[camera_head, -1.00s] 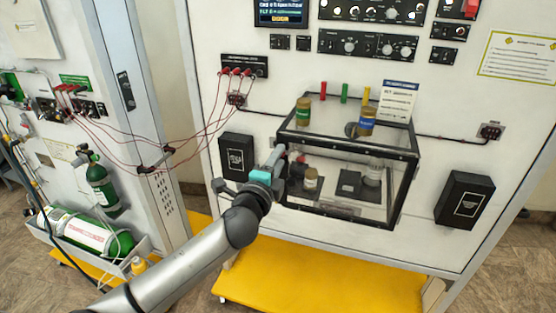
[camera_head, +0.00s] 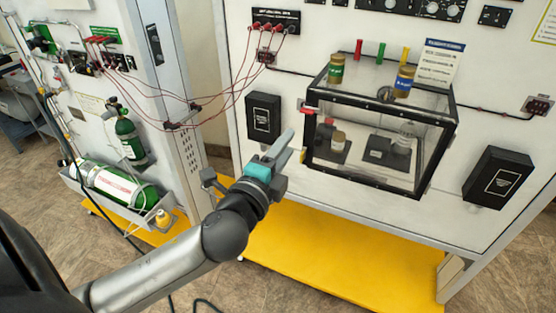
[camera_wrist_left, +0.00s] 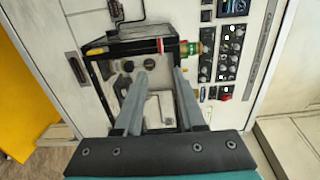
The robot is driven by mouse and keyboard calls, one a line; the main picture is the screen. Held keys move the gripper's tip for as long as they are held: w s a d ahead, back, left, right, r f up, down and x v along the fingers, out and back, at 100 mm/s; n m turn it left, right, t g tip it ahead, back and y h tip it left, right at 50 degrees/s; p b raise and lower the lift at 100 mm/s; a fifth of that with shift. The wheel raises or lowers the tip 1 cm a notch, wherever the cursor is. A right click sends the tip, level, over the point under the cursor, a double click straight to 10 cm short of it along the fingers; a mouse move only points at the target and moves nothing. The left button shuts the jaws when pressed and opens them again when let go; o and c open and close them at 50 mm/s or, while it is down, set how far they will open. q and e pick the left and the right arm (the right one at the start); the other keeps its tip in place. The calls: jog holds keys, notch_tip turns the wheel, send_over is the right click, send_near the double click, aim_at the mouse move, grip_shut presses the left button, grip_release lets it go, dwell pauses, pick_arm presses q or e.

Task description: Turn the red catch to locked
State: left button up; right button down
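The red catch (camera_head: 307,111) is a small bar at the upper left front edge of the clear, black-framed box (camera_head: 437,152). It also shows in the left wrist view (camera_wrist_left: 160,45), along the frame edge. My left gripper (camera_head: 288,142) is just left of the box's left edge, lower than the catch and apart from it. In the left wrist view its two grey fingers (camera_wrist_left: 160,74) are spread with nothing between them. The catch lies beyond the fingertips there. I cannot tell its locked or unlocked marking. My right gripper is not in view.
A yellow piece (camera_head: 303,156) sits lower on the same box edge. Bottles with green (camera_head: 336,69) and blue (camera_head: 404,82) labels stand on the box. Black wall boxes (camera_head: 264,118) (camera_head: 497,178) flank it. Red cables (camera_head: 222,100) hang at left. A yellow platform (camera_head: 330,255) lies below.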

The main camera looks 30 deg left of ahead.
pick_arm(q)
jog(key=shift+s+d+b, duration=0.15)
jog(key=shift+s+b, duration=0.15)
jog(key=shift+s, duration=1.3)
jog(key=s+a+f+n+g+b, duration=0.1)
jog(key=s+f+n+g+b, duration=0.15)
jog(key=f, duration=1.25)
jog(key=s+a+f+n+g+b, duration=0.1)
jog(key=a+f+n+g+b, duration=0.2)
jog(key=f, duration=1.3)
jog(key=s+f+n+g+b, duration=0.1)
jog(key=s+f+g+b, duration=0.3)
jog(key=f, duration=1.1)
jog(key=s+d+f+n+g+b, duration=0.2)
jog(key=s+f+b, duration=0.1)
jog(key=s+f, duration=0.6)
jog(key=s+d+f+n+g+h+b, duration=0.1)
jog(key=s+d+f+n+g+b, duration=0.2)
jog(key=s+f, duration=0.7)
jog(key=s+d+f+n+g+b, duration=0.2)
jog(key=s+d+f+n+b, duration=0.1)
jog(key=s+f, duration=0.6)
notch_tip(320, 180, down, 3)
jog(key=shift+s+d+f+h+b, duration=0.15)
jog(key=shift+s+h+b, duration=0.1)
jog(key=shift+h+b, duration=0.25)
jog(key=shift+g, duration=0.25)
